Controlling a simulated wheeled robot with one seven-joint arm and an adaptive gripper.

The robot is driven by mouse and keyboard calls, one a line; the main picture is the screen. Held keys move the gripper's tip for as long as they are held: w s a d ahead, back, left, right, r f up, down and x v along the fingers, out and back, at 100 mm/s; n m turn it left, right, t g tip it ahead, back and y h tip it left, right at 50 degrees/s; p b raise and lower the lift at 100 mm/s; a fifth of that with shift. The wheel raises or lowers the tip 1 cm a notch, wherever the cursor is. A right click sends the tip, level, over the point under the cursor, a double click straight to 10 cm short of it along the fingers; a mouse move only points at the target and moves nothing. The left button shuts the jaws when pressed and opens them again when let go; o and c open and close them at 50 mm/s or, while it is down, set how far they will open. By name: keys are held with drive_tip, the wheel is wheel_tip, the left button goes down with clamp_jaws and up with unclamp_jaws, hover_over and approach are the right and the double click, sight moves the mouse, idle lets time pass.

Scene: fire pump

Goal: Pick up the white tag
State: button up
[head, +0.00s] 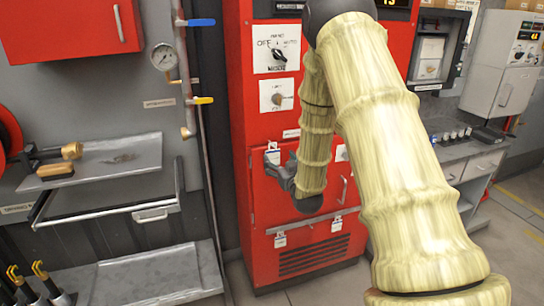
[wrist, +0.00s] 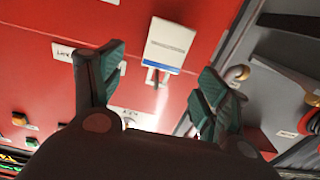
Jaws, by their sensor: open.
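A white tag (wrist: 171,40) with a line of print and a blue strip along one edge shows in the wrist view against the red cabinet. A small dark slot or hook shows just below it. The tag also shows in the head view as a small white patch (head: 272,156) on the cabinet front. My gripper (head: 276,170) is open close to the cabinet there. In the wrist view my gripper (wrist: 160,82) has its green-padded fingers apart, with the tag beyond and between them. Nothing is held. I cannot tell the exact gap to the tag.
Selector knobs (head: 279,55) sit above. A pipe with a blue-handled valve (head: 200,22) and metal shelves (head: 100,160) stand left. A grey counter (head: 470,145) stands right.

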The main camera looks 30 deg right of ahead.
sight(273, 152)
drive_tip(key=x, duration=0.1)
drive_tip(key=p+x, duration=0.1)
drive_tip(key=x, duration=0.2)
drive_tip(key=shift+a+r, duration=0.25)
drive_tip(key=shift+w+d, duration=0.2)
drive_tip(key=shift+w, duration=0.45)
drive_tip(key=c, duration=0.9)
